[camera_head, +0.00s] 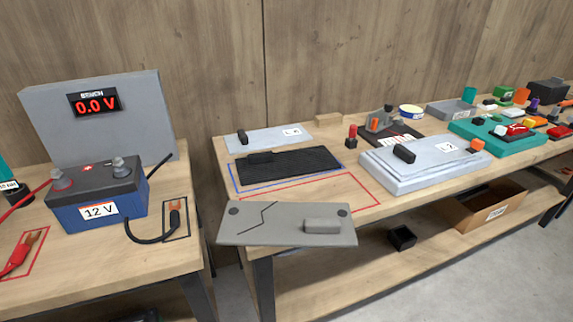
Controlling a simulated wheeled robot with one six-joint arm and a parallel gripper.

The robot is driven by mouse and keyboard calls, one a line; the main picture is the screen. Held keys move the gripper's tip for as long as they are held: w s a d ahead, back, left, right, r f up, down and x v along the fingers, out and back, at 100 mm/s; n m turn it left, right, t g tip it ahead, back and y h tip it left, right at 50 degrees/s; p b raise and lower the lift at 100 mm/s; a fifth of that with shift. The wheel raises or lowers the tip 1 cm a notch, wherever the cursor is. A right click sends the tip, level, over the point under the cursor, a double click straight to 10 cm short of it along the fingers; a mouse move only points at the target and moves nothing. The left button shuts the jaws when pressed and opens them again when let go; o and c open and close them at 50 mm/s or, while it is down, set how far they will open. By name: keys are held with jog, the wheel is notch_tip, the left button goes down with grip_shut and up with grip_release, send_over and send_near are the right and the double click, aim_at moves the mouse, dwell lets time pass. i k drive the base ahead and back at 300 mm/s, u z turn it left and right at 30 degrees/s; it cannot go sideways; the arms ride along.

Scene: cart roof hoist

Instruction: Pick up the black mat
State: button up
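The black mat (302,162) is a dark, flat, textured rectangle lying on the right-hand bench. It lies inside a blue outline, with a small black grip block (259,157) near its left end. Its top is uncovered. My gripper is not in view, so I cannot see whether it is open or shut.
A grey plate (265,228) with a raised block overlaps the bench's front edge. A red outline (357,190) lies in front of the mat, a pale panel (270,139) behind it. A white slab (425,170) stands right. A 12 V battery (85,193) stands on the left bench.

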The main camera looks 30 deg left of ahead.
aim_at(260, 167)
jog(key=u, duration=0.65)
jog(key=i, duration=1.05)
jog(key=z, duration=0.05)
